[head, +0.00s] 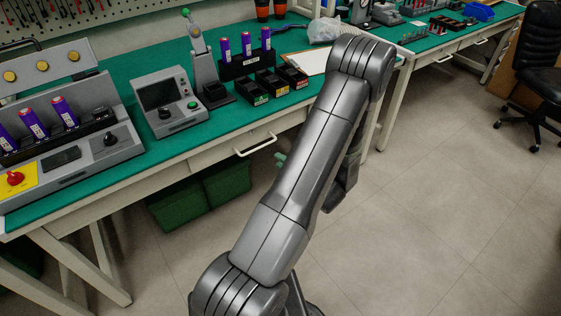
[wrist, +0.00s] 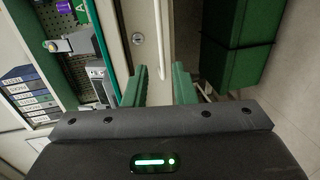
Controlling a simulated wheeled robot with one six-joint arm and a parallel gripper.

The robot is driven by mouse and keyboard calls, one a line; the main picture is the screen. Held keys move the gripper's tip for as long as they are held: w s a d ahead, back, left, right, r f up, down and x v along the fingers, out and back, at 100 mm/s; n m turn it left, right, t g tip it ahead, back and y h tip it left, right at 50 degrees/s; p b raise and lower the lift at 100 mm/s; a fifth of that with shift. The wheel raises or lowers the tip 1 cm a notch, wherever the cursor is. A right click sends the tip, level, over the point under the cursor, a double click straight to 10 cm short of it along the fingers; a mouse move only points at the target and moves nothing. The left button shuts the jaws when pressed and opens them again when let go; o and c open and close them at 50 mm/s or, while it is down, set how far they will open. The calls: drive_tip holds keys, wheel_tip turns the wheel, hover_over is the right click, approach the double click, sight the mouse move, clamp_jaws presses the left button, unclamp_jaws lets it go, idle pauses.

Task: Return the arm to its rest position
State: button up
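My grey arm rises from the bottom of the head view and bends at the upper right, over the floor in front of the bench. My gripper (wrist: 159,88) shows in the wrist view with two green fingers apart and nothing between them. In the head view my arm hides most of it; a small green tip (head: 281,159) shows left of the arm, in front of the bench drawer.
The green-topped bench (head: 115,66) carries a grey fixture with purple cells (head: 64,111), a screen unit (head: 165,101) and small black bins (head: 270,84). Below are a drawer handle (head: 255,146) and green crates (head: 228,184). A chair (head: 537,65) stands at far right. Floor at right is clear.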

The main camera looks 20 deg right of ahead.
sight(261, 147)
drive_tip(key=shift+w, duration=0.1)
drive_tip(key=x, duration=1.3)
drive_tip(key=shift+w+a+f+b, duration=0.1)
drive_tip(key=shift+w+b, duration=0.2)
drive_tip(key=shift+b, duration=0.1)
drive_tip(key=shift+f+v, duration=0.25)
drive_tip(key=shift+v, duration=0.85)
